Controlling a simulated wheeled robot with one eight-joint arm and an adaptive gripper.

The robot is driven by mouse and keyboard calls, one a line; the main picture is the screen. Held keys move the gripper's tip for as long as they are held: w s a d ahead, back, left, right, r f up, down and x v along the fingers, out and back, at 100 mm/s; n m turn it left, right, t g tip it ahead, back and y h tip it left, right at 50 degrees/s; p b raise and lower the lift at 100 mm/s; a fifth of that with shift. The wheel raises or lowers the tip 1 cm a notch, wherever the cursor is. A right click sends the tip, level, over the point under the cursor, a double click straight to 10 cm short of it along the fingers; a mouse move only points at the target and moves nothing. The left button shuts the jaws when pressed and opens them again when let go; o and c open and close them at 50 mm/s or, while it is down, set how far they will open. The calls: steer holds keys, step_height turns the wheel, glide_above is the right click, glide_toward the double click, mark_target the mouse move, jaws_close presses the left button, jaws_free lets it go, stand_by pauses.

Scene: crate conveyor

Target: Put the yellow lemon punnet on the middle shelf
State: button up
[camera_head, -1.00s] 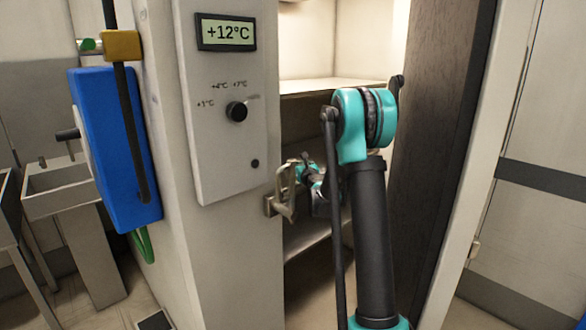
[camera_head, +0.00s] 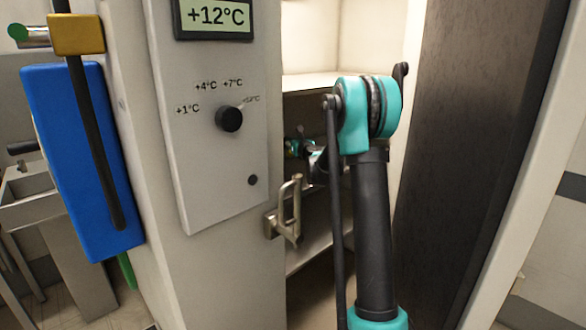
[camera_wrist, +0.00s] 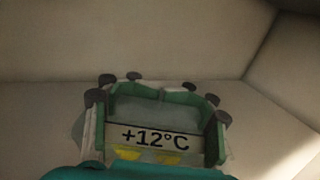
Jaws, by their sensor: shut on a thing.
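The lemon punnet (camera_wrist: 152,138) fills the lower middle of the wrist view, with a "+12°C" label and some yellow fruit showing below it. My gripper (camera_wrist: 158,107) is shut on it, with green fingers along its left and right sides. In the head view the punnet is hidden and my arm reaches into the open cabinet. An upper shelf (camera_head: 310,82) shows at the back, above the arm's far end. A lower shelf (camera_head: 308,250) shows partly behind the latch and arm. I cannot tell which of these is the middle one.
The cabinet front panel (camera_head: 210,150) bears a "+12°C" display (camera_head: 215,17) and a black dial (camera_head: 229,119). A metal latch (camera_head: 287,215) sticks out at the opening's left edge. The dark inner door (camera_head: 460,150) stands open at right.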

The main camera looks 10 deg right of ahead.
steer(key=shift+w+f, duration=0.2)
steer(key=shift+f, duration=1.5)
steer(key=shift+w+f, duration=0.15)
steer(key=shift+f, duration=1.5)
steer(key=shift+w+f, duration=0.2)
steer(key=shift+f, duration=1.5)
steer(key=o, duration=1.5)
steer(key=shift+f, duration=0.1)
